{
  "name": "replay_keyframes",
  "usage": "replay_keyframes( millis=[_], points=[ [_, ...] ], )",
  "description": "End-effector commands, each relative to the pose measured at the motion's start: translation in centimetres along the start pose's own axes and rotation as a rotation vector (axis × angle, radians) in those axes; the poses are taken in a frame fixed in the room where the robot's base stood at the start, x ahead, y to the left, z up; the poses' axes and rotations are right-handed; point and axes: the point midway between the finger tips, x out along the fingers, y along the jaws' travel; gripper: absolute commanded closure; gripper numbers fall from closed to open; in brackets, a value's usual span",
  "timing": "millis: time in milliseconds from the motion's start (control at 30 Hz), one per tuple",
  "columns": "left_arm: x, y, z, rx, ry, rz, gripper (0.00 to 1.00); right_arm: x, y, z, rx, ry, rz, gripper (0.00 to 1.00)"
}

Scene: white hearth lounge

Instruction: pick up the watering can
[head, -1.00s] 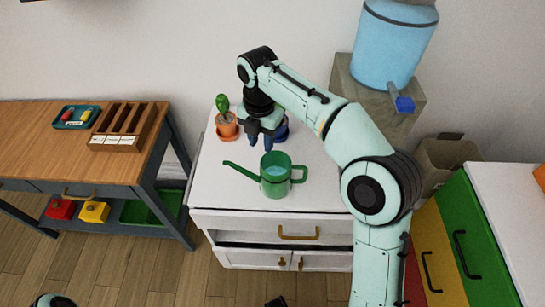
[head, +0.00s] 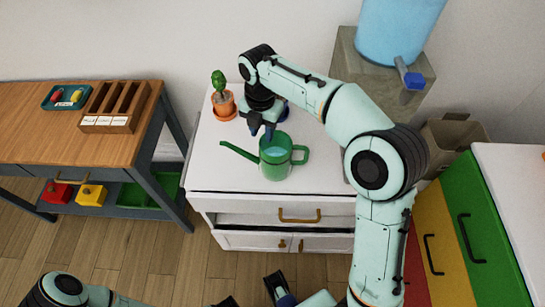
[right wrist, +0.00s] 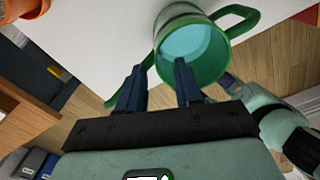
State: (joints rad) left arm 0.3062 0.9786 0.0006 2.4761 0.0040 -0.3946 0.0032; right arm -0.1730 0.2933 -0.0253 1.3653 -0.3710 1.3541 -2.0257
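The green watering can (head: 274,163) stands upright on the white cabinet top, spout to the left and handle to the right. Pale blue shows inside it. In the right wrist view the can (right wrist: 205,72) is just beyond my fingers. My right gripper (head: 262,135) points down at the can's rear rim. The right wrist view shows its two dark fingers (right wrist: 159,76) apart, with the right one overlapping the can's rim; I cannot tell if they touch. My left gripper (head: 258,297) shows only partly at the bottom edge, and its opening is unclear.
A potted cactus (head: 223,103) stands behind the can, to the left. A water dispenser (head: 398,32) stands at the back right. A wooden workbench (head: 68,124) is on the left.

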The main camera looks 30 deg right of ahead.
Motion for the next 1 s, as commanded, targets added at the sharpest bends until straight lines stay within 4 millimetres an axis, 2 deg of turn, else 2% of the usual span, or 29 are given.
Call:
replay_keyframes(
  millis=[100,233,533,633,1000],
  points=[
    [0.6,-0.1,-0.3,0.001,0.007,0.001,0.57,2.2,0.2,-0.6,-0.002,0.002,-0.003,0.65],
    [0.7,-0.1,-0.5,0.001,0.013,0.002,0.57,3.8,0.2,-0.5,0.0,0.002,-0.003,0.65],
    [0.7,-0.1,-0.5,0.002,0.015,0.003,0.57,4.1,0.2,-0.5,0.0,0.001,-0.001,0.65],
    [0.7,-0.1,-0.5,0.002,0.015,0.003,0.57,4.1,0.2,-0.5,0.0,0.001,-0.001,0.98],
    [0.7,-0.1,-0.5,0.001,0.014,0.003,0.57,4.1,0.2,-0.5,0.0,0.001,-0.001,1.0]
  ],
)
